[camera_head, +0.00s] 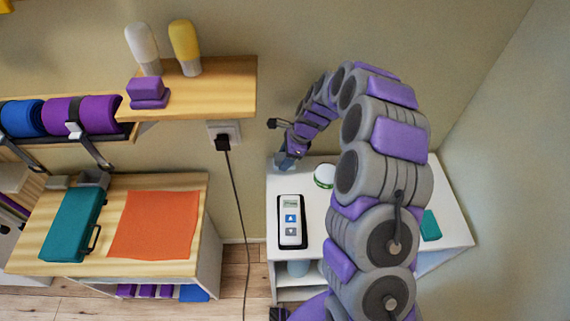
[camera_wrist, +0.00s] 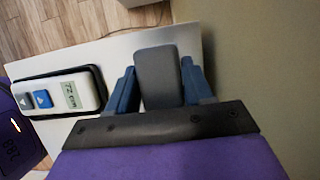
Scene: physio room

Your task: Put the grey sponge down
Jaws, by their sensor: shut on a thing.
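The grey sponge (camera_wrist: 158,78) is a dark grey block with rounded corners, in the middle of the wrist view. My gripper (camera_wrist: 159,88) is shut on it, with a blue finger on each side. In the head view my gripper (camera_head: 287,160) is at the back left corner of the white table (camera_head: 320,228). The sponge is too small and too hidden there to make out clearly. In the wrist view the white table top (camera_wrist: 115,55) shows around and beyond the sponge. I cannot tell whether the sponge touches the table.
A handset with a display (camera_head: 291,220) lies on a black tray on the white table. A round white and green tub (camera_head: 324,175) stands right of my gripper. A wooden shelf (camera_head: 215,95) hangs to the left, and a cable (camera_head: 240,200) runs down the wall.

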